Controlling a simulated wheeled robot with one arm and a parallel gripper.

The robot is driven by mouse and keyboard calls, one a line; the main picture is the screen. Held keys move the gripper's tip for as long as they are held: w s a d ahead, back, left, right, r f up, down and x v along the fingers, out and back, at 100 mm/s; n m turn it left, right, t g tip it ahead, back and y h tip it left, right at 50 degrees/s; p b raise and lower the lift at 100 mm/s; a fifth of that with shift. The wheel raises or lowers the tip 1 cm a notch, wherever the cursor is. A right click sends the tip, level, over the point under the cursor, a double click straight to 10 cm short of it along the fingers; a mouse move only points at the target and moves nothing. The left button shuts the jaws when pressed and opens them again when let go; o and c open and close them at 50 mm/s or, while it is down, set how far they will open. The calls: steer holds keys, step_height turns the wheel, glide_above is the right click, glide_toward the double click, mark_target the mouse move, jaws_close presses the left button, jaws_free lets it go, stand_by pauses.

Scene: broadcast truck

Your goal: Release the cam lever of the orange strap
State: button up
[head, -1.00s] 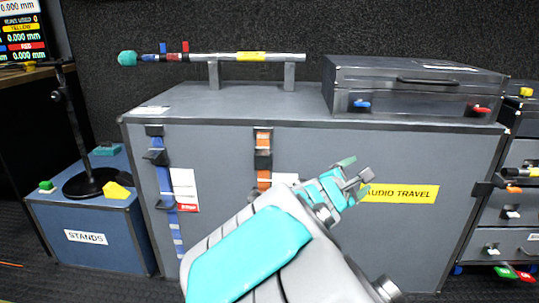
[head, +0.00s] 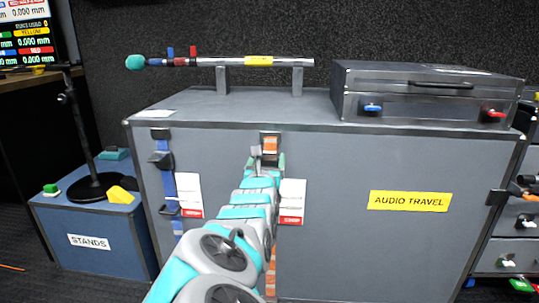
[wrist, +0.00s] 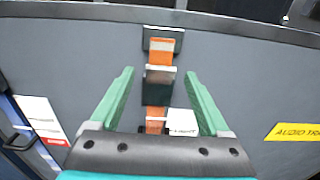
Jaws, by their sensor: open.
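The orange strap (wrist: 161,57) hangs down the front of the grey case from a dark bracket at its top edge. Its dark cam buckle with the lever (wrist: 158,85) sits on the strap, between my fingers in the wrist view. My gripper (wrist: 160,90) is open, its green fingers on either side of the buckle, and I cannot tell how far in front of it.
A blue strap (head: 168,185) with its own buckle hangs left on the same case (head: 350,160). White and red tags hang beside both straps. A dark box (head: 425,95) and a rail with a microphone-like rod (head: 225,62) stand on top.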

mark_target(269, 154)
steer(key=shift+w, duration=1.65)
steer(key=shift+d, duration=0.1)
jaws_close()
steer(key=shift+r, duration=0.1)
